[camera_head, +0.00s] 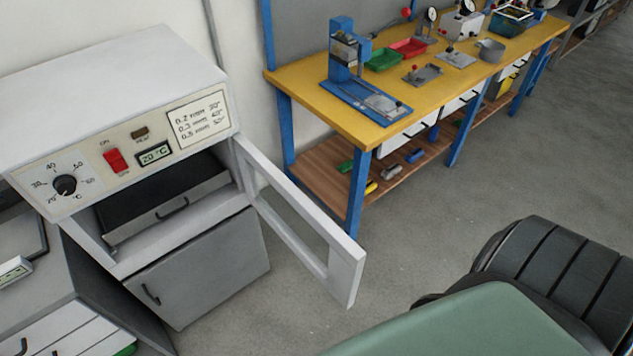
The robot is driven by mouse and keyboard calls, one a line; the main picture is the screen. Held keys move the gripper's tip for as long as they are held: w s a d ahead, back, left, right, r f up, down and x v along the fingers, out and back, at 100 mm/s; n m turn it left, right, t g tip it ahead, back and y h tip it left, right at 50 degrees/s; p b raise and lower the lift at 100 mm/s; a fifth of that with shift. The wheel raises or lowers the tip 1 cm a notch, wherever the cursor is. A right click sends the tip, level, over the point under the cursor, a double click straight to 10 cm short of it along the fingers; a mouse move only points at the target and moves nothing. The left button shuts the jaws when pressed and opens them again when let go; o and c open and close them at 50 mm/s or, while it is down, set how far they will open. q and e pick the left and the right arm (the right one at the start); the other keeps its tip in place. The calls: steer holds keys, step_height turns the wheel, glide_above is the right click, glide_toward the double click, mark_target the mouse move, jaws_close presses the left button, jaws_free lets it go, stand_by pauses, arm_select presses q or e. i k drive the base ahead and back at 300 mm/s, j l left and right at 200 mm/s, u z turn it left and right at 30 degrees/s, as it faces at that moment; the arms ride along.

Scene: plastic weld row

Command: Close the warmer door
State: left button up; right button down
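The warmer (110,85) is a white box at the left, with a dial, a red switch and a small temperature display on its front panel. Its door (345,272), a white frame with a window opening, is hinged at the right side of the warmer's front. The door stands wide open, swung out toward the lower right. Inside the open chamber is a dark tray or drawer (150,195) with a handle. Neither of my grippers shows in this view.
The warmer stands on a grey cabinet (205,265). Behind the door is a yellow-topped workbench (365,130) with blue legs, carrying presses, trays and tools. White drawers (60,335) are at the lower left. Grey floor (430,220) is clear to the right of the door.

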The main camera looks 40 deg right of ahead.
mark_target(342, 277)
steer(key=l+u, duration=0.1)
steer(key=l, duration=0.3)
steer(key=k+l+u, duration=0.1)
steer(key=l, duration=0.25)
steer(key=k+l+u, duration=0.15)
steer(key=l, duration=0.25)
steer(key=l+u, duration=0.1)
steer(key=l, duration=0.25)
steer(key=k+l+u, duration=0.1)
steer(key=l, duration=0.3)
steer(key=k+l, duration=0.2)
steer(key=k, duration=0.15)
steer(key=k+l, duration=0.25)
steer(key=k+u, duration=0.05)
steer(key=k, duration=0.05)
